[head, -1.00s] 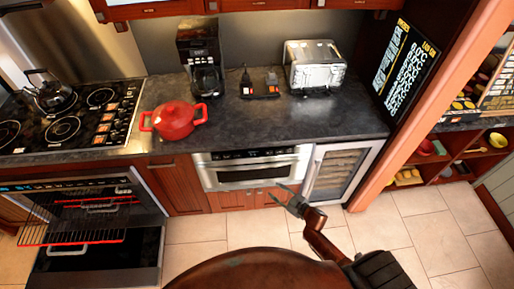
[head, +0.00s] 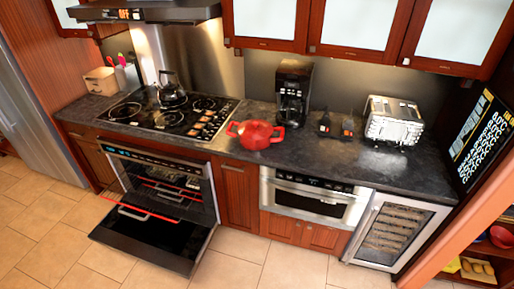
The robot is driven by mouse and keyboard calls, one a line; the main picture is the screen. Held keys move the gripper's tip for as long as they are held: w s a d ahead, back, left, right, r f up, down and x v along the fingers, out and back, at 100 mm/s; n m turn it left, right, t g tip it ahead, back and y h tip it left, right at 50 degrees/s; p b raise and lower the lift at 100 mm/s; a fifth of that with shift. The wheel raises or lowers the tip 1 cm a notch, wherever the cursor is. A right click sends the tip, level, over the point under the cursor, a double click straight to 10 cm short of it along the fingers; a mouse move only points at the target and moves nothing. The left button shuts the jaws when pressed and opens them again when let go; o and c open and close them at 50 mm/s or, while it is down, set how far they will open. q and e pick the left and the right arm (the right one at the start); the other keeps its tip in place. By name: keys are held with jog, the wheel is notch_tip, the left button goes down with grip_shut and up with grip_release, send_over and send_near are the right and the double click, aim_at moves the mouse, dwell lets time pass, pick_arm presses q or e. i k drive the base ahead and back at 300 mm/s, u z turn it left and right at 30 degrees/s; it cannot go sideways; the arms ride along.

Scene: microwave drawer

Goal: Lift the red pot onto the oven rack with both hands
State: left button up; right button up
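The red pot (head: 255,134) with its lid and two side handles stands on the dark counter, just right of the black cooktop. The oven (head: 165,185) below the cooktop is open. Its rack (head: 150,200) with red edges is pulled partly out above a lowered dark door or drawer front (head: 150,238). Neither of my grippers shows in the head view.
A kettle (head: 171,90) sits on the cooktop (head: 170,115). A coffee maker (head: 294,92) and a toaster (head: 394,120) stand on the counter (head: 330,150). A microwave drawer (head: 312,197) and a wine cooler (head: 395,230) are closed. The tiled floor (head: 270,265) in front is clear.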

aim_at(147, 195)
jog(key=u, duration=0.65)
jog(key=i, duration=1.15)
jog(key=z, duration=0.2)
